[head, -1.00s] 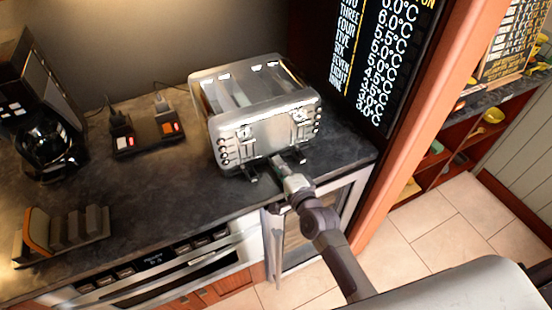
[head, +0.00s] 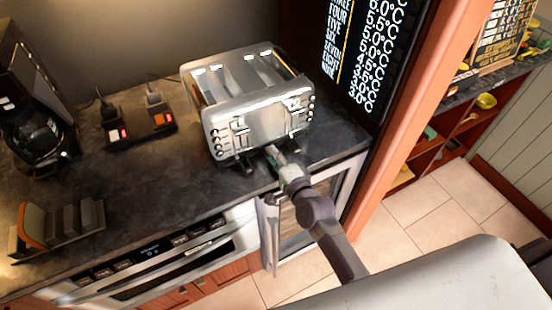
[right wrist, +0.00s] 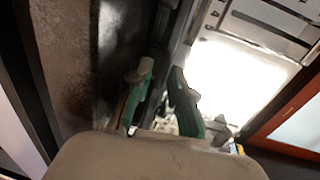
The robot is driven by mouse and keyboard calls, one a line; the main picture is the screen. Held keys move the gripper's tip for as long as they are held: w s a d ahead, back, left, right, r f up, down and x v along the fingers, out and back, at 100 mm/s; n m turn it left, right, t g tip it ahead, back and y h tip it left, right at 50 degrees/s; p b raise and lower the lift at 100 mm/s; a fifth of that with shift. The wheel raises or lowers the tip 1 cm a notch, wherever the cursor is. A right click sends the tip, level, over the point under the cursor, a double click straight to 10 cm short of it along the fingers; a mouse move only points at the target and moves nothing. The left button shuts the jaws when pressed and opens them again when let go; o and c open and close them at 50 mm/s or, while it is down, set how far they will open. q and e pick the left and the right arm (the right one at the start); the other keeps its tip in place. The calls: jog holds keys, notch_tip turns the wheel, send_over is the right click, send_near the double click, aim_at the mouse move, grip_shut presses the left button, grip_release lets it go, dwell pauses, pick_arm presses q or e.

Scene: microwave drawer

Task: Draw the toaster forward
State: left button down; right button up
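The silver toaster (head: 262,122) stands upright on the dark countertop (head: 200,185), with its slots on top and knobs and levers on its front. My right gripper (head: 271,150) is low at the middle of the toaster's front, close to it. In the right wrist view, its two green-padded fingers (right wrist: 163,78) are apart with a narrow gap between them. A dark bar shows just beyond the gap; I cannot tell whether the fingers touch it. The toaster's bright surface (right wrist: 235,80) fills the right of that view. My left gripper is not in view.
A coffee maker (head: 38,135), a black power strip (head: 140,130) and a rack (head: 60,232) stand to the left on the counter. A dark temperature board (head: 345,60) is at the toaster's right. The counter in front of the toaster is narrow, above an oven (head: 175,265).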

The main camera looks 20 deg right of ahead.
jog(key=v, duration=1.2)
jog(key=s+f+n+g+b, duration=0.1)
jog(key=s+f+n+g, duration=0.15)
jog(key=f, duration=0.75)
jog(key=s+f+n+g+h, duration=0.1)
jog(key=s+f+n+g, duration=0.2)
jog(key=f, duration=0.7)
jog(key=s+f+n+g+b, duration=0.1)
jog(key=s+f+n+g, duration=0.2)
jog(key=f, duration=0.6)
jog(key=s+d+f+n+g, duration=0.2)
jog(key=s+f, duration=0.4)
jog(key=s, duration=0.3)
jog(key=s+d+f+n+g+h+b, duration=0.1)
jog(key=s+d+f+n+g, duration=0.1)
jog(key=s+f+n, duration=0.2)
jog(key=s+d+f+n+g+h, duration=0.1)
jog(key=s+f+n, duration=0.3)
jog(key=s+f, duration=0.6)
jog(key=s+d+g, duration=0.1)
jog(key=s, duration=0.4)
jog(key=shift+d+f+g, duration=0.2)
jog(key=shift+d+g, duration=0.05)
jog(key=shift+g, duration=0.1)
jog(key=shift+w, duration=0.1)
